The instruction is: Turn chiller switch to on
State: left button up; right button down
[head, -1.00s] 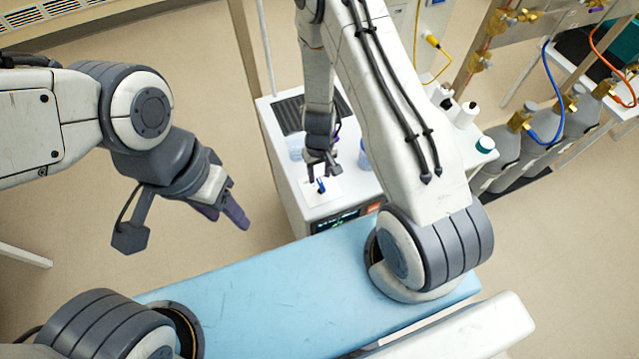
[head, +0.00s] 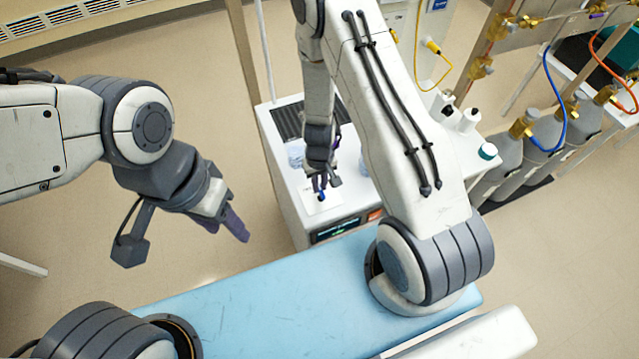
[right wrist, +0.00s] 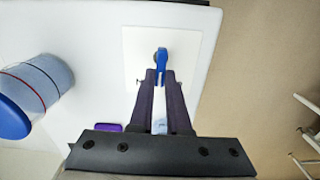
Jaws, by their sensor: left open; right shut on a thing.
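The chiller (head: 275,133) is a white box with a dark vent on top and a dark display on its front. Its switch is a blue lever (right wrist: 161,57) on a white square plate (right wrist: 190,45) on the chiller's top. In the head view the blue switch (head: 322,194) shows just below my right gripper (head: 320,184). In the right wrist view, the fingers of my right gripper (right wrist: 160,80) are shut on the blue lever, one on each side. My left gripper (head: 238,230) is open and empty, over the floor left of the chiller.
A blue-lidded container (right wrist: 35,90) stands on the chiller beside the plate. White bottles (head: 468,117) stand on the chiller's right part. Grey gas cylinders (head: 540,135) with hoses stand to the right. Floor at the left is free.

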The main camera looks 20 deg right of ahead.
aim_at(321, 188)
jog(key=shift+s+d+m, duration=0.1)
jog(key=shift+d+m, duration=0.05)
jog(key=shift+m, duration=1.25)
jog(key=shift+d+m, duration=0.15)
jog(key=shift+m, duration=1.25)
jog(key=c, duration=0.9)
grip_release()
notch_tip(321, 188, up, 10)
jog(key=p, duration=1)
jog(key=shift+r, duration=0.25)
